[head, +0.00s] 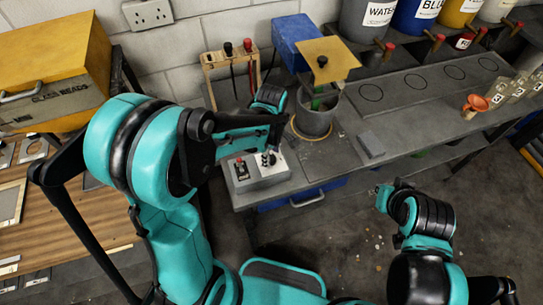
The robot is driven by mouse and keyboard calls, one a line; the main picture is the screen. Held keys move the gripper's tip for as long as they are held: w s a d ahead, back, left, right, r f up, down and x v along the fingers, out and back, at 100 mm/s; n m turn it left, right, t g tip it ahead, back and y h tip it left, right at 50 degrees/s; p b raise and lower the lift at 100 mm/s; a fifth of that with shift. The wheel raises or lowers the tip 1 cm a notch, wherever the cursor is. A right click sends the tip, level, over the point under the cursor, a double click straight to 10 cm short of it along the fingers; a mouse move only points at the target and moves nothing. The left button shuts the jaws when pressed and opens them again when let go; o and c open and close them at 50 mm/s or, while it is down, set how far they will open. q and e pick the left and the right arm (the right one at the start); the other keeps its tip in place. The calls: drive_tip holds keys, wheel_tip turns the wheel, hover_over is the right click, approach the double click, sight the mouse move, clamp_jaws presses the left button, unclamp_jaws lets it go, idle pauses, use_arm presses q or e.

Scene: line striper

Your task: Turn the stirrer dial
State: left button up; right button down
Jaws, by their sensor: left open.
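A small grey control box (252,184) sits at the near left end of the grey bench. A red-tipped switch on a black plate (241,171) is on its left part. My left gripper (268,158) is open, pointing down over the right part of the box's top. The dial is not clearly visible there; the fingers cover that spot, and I cannot tell whether they touch it. A grey mixing pot (315,116) stands behind and right of the box, with a yellow square plate (325,60) above it. My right gripper (382,194) is small and unclear in front of the bench.
A wooden rack (232,66) with hanging tools stands behind my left arm. A blue bin (293,38) is at the wall. Labelled paint containers (368,20) line the back. A grey block (371,145) lies near the bench's front edge. An orange funnel (477,103) is far right.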

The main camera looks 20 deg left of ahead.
use_arm(q)
drive_tip(key=shift+s+f, duration=0.1)
drive_tip(key=shift+f, duration=0.4)
clamp_jaws()
